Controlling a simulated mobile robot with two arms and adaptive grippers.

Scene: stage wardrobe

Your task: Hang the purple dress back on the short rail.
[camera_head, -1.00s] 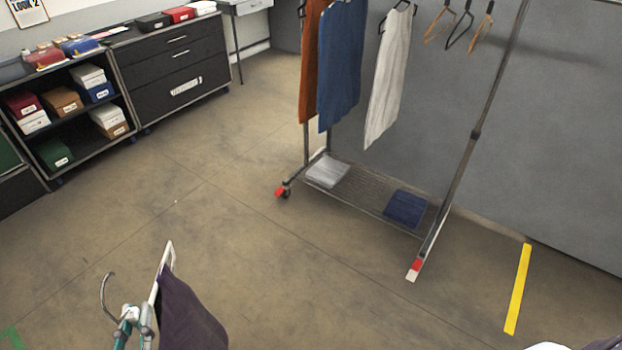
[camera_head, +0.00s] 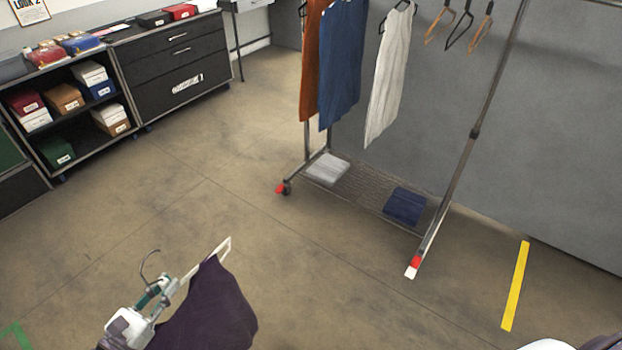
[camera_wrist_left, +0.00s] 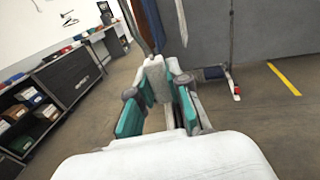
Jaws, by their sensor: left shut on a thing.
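The purple dress (camera_head: 215,312) hangs from a pale hanger (camera_head: 223,246) at the lower left of the head view. My left gripper (camera_head: 160,290) is shut on the hanger near the base of its hook (camera_head: 148,264), which points up. In the left wrist view, my left gripper's teal pads (camera_wrist_left: 158,108) are around the hanger's middle. The wheeled clothes rack (camera_head: 458,190) stands beyond, apart from the dress; its top bar is out of view, and I cannot tell if it is the short rail. My right gripper is not in view.
The rack holds orange, blue (camera_head: 342,65) and white (camera_head: 390,75) garments, and several empty hangers (camera_head: 460,30) at right. Folded cloths (camera_head: 404,206) lie on its lower shelf. Shelves with shoeboxes (camera_head: 62,100) stand at left. Floor between is clear.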

